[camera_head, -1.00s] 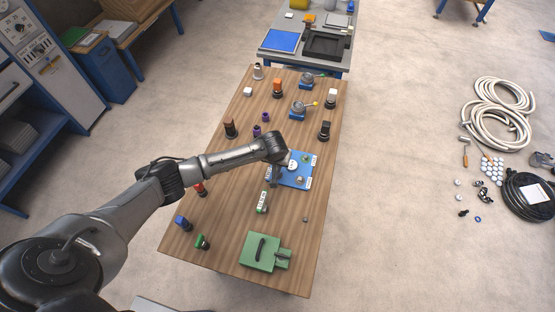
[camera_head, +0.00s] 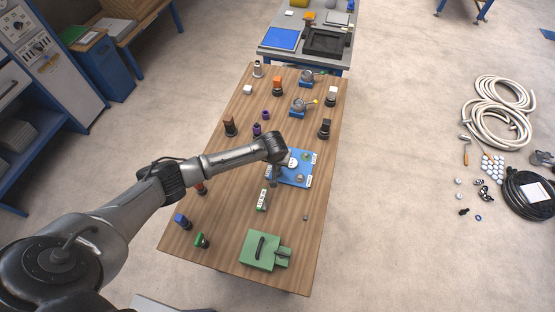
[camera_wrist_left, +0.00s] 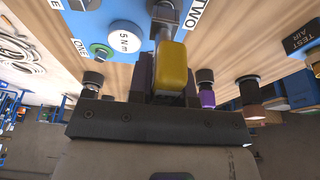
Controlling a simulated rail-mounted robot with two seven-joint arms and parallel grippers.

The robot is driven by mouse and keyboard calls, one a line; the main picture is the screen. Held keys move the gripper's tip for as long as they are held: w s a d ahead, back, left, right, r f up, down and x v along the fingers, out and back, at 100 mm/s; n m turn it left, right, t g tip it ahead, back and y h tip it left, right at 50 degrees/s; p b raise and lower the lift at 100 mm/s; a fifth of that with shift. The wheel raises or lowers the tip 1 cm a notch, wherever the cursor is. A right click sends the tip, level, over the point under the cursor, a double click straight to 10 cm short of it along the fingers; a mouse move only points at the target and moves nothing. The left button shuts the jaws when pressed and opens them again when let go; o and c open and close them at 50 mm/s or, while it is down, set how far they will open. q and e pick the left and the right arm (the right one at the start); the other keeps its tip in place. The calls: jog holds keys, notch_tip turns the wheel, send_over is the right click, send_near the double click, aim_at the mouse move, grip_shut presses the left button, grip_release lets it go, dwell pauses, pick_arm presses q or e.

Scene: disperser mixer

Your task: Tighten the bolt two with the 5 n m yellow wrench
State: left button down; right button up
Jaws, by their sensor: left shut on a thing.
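My left gripper (camera_wrist_left: 170,75) is shut on the yellow wrench (camera_wrist_left: 173,68), whose yellow handle shows between the dark fingers in the left wrist view. Its metal end reaches up to the blue board (camera_wrist_left: 68,18) beside the label TWO (camera_wrist_left: 198,12). Bolt two itself is hidden or cannot be made out there. A white disc marked 5 Nm (camera_wrist_left: 125,37) lies left of the wrench, and a green-ringed spot (camera_wrist_left: 100,50) lies near label ONE. In the head view my left gripper (camera_head: 275,182) is low at the board's left edge (camera_head: 268,175); the wrench is not clear there.
The wooden table (camera_head: 225,215) also bears a green box (camera_head: 263,251), a small labelled green-and-white object (camera_head: 262,200), purple parts (camera_head: 257,129) and several dark-based coloured pieces along both sides. The table's front right is mostly bare. A second table (camera_head: 330,64) stands beyond.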

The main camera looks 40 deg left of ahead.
pick_arm(q)
jog(key=shift+f, duration=0.55)
jog(key=c, duration=1)
grip_release()
jog(key=shift+o, duration=0.2)
jog(key=p+v, duration=0.1)
jog(key=v, duration=1.1)
jog(key=shift+r, duration=0.15)
jog(key=shift+v, duration=0.75)
